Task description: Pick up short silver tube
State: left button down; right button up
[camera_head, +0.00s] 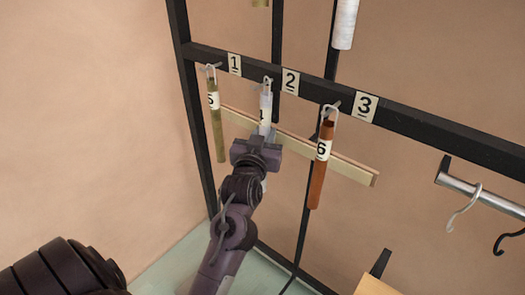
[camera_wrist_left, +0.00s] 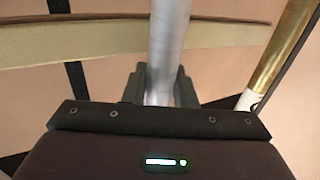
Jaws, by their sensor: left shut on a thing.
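The short silver tube (camera_head: 265,103) is upright at the peg by plate 2, with its loop at the peg. A label on it is partly readable. My left gripper (camera_head: 262,138) is shut on its lower part, coming from below. In the left wrist view the silver tube (camera_wrist_left: 168,45) stands between the two fingers (camera_wrist_left: 160,88). The tube's lower end is hidden by the gripper. I cannot tell whether the loop still bears on the peg. My right gripper is not in view.
A brass tube (camera_head: 217,130) labelled 5 hangs at left, and a brown tube (camera_head: 318,175) labelled 6 hangs at right. A wooden bar (camera_head: 350,168) runs behind them. The dark frame rail (camera_head: 420,128) crosses above. Hooks hang from a metal rod (camera_head: 500,203) at right.

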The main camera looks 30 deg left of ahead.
pick_arm(q)
jog(key=shift+r, duration=0.5)
jog(key=shift+s+r+b, duration=0.2)
jog(key=shift+b, duration=0.3)
jog(key=s+a+p, duration=0.1)
jog(key=s+p, duration=0.7)
jog(key=s, duration=0.9)
jog(key=shift+s+a, duration=0.25)
jog(key=shift+s, duration=0.05)
